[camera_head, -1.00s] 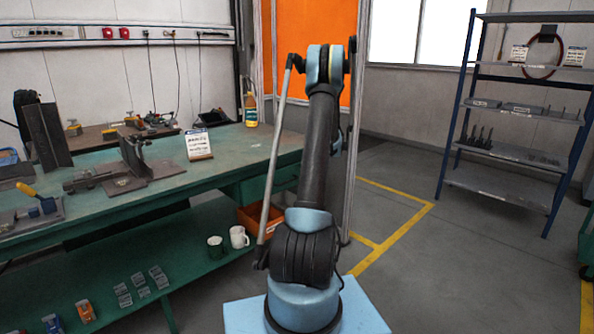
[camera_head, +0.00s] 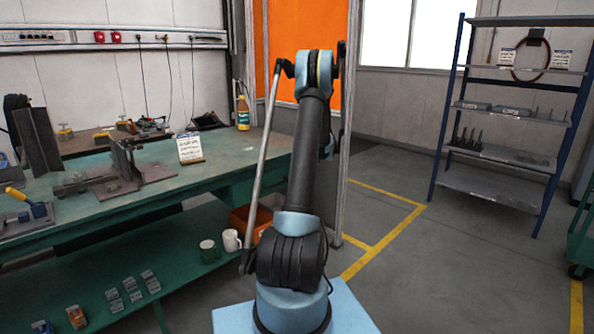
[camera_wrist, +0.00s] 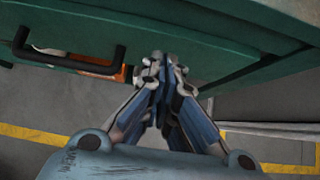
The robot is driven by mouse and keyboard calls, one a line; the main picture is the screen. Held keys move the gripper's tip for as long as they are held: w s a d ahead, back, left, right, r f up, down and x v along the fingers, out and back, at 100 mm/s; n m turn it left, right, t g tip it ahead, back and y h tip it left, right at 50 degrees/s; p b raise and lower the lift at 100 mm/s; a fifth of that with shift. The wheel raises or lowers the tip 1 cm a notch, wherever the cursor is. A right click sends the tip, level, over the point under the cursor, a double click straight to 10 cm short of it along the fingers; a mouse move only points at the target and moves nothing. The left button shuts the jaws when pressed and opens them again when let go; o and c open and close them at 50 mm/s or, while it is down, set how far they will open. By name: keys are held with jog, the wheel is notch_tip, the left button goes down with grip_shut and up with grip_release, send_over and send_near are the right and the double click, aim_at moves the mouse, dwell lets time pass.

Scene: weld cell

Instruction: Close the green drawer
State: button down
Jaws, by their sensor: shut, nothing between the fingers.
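The green drawer (camera_wrist: 185,42) crosses the upper part of the wrist view, with a black bar handle (camera_wrist: 70,64) at the left. In the head view the drawer (camera_head: 238,188) is under the right end of the green workbench, partly hidden by my arm. How far it stands open is hard to tell. My gripper (camera_wrist: 163,64) is shut and empty, its fingertips close to the drawer to the right of the handle. Whether they touch it I cannot tell. My gripper is not visible in the head view.
The green workbench (camera_head: 230,166) carries fixtures, a sign and a bottle (camera_head: 242,113). An orange bin (camera_head: 238,222) and mugs (camera_head: 231,241) are on its lower shelf. A metal rack (camera_head: 500,152) stands at the right. The floor between is clear.

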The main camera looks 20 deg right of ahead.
jog(key=s+f+v, duration=0.1)
jog(key=v, duration=1)
jog(key=s+a+r+n+g, duration=0.2)
jog(key=s+a+r+n, duration=0.3)
jog(key=s+a+n, duration=0.5)
jog(key=s+a+r+n+g, duration=0.2)
jog(key=s+a+r+n, duration=0.25)
jog(key=s+a, duration=0.95)
jog(key=s+a+f+n+h, duration=0.1)
jog(key=s+a+f+n, duration=0.2)
jog(key=s, duration=0.6)
jog(key=s+a+f+n+g+h, duration=0.1)
jog(key=s+a+f+n, duration=0.2)
jog(key=s+n, duration=0.5)
jog(key=s+a+f+n+g+h, duration=0.1)
jog(key=s+a+f+n, duration=0.2)
jog(key=s, duration=0.7)
jog(key=f+n, duration=0.2)
jog(key=shift+a+n+h, duration=0.25)
jog(key=shift+n+h, duration=0.1)
jog(key=shift+h, duration=0.05)
